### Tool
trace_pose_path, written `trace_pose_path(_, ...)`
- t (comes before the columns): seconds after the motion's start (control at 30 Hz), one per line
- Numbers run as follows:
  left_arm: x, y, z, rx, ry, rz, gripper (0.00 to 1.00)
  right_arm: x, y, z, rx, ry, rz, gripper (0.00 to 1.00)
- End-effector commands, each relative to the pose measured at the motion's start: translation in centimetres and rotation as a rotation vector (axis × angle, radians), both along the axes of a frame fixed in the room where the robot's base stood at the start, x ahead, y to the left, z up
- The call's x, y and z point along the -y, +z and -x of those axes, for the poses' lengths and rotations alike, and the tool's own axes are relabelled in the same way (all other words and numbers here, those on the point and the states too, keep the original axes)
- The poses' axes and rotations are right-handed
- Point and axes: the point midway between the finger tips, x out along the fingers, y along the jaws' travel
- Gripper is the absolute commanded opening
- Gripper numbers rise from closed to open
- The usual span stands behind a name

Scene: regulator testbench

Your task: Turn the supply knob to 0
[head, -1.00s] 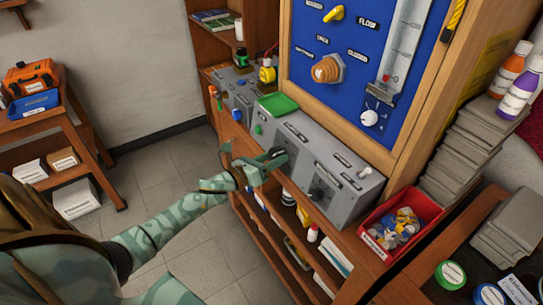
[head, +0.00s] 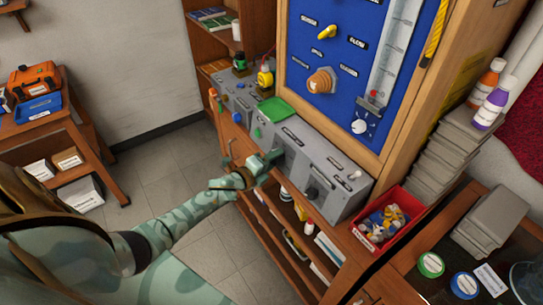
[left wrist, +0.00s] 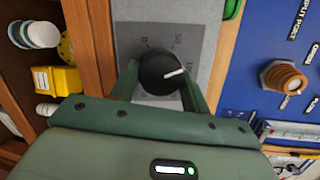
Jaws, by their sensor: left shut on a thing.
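In the left wrist view, a round black knob (left wrist: 158,76) with a white pointer line sits on a grey panel (left wrist: 130,32). Its pointer aims right and slightly up in that view. Scale marks are printed around it; a 0 seems to stand at its upper left, away from the pointer. My left gripper (left wrist: 161,70) has one green finger on each side of the knob and is shut on it. In the head view my left gripper (head: 272,158) is at the front of the grey bench unit (head: 290,128) and hides the knob. My right gripper is not in view.
A blue panel (head: 318,45) with an orange knob (head: 321,81) rises behind. Shelves with bottles lie below the unit.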

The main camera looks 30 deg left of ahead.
Motion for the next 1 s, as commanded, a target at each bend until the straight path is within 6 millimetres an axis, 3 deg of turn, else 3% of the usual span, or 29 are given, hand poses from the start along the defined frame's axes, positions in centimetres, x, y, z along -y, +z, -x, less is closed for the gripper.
trace_pose_path(0.5, -0.1, 0.7, -0.1, -0.184, 0.100, 0.440, 0.24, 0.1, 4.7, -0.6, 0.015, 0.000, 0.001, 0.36)
trace_pose_path(1.0, -0.3, 0.8, -0.2, -0.361, 0.194, 0.868, 0.24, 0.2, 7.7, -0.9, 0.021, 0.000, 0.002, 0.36)
